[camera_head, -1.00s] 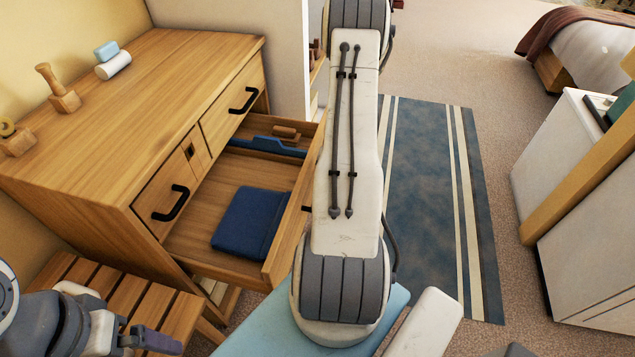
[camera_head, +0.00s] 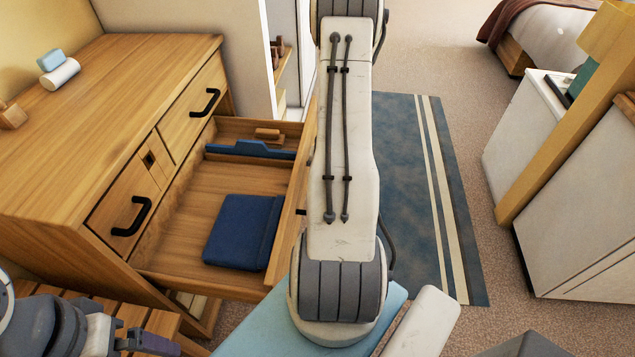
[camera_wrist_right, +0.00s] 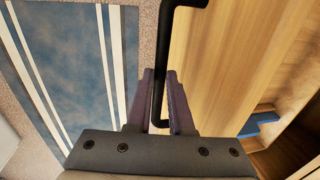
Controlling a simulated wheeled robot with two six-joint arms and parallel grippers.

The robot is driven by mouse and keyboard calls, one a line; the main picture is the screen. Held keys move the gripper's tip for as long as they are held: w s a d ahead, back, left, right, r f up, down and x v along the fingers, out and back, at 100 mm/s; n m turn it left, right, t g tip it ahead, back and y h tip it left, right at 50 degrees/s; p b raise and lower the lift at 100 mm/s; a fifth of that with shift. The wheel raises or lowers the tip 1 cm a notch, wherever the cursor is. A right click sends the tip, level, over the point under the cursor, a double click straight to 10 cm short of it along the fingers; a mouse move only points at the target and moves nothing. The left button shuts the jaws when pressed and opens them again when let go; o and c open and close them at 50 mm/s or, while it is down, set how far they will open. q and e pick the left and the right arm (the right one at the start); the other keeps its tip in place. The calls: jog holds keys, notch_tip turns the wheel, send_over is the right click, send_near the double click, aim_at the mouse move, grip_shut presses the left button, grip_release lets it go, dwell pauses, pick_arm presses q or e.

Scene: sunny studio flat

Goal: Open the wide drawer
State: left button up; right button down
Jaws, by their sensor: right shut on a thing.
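The wide drawer (camera_head: 175,255) of the wooden dresser (camera_head: 90,90) stands well out, below two smaller drawers. A blue folded item (camera_head: 240,230), a blue tray-like piece (camera_head: 250,149) and a small wooden piece (camera_head: 267,134) lie in it. In the right wrist view, my right gripper (camera_wrist_right: 160,78) is shut on the drawer's black bar handle (camera_wrist_right: 164,50), in front of the wooden drawer front (camera_wrist_right: 215,55). In the head view my right arm hides this grip. My left gripper (camera_head: 150,343) is at the lower left, apart from the drawer; its jaw opening is unclear.
A slatted wooden bench (camera_head: 160,322) stands at the lower left, by the dresser. A blue striped rug (camera_head: 410,190) lies on open floor to the right. A white cabinet (camera_head: 575,220) stands farther right. A blue and a white roll (camera_head: 60,74) sit on the dresser.

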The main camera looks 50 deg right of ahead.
jog(key=c, duration=0.8)
grip_release()
jog(key=r+p, duration=0.1)
jog(key=r, duration=0.2)
jog(key=s+r+p, duration=0.1)
jog(key=r, duration=0.3)
jog(key=d+r, duration=0.1)
jog(key=r, duration=0.2)
jog(key=shift+s+d+r+p, duration=0.1)
jog(key=shift+s+r+p, duration=0.05)
jog(key=shift+s+p, duration=0.25)
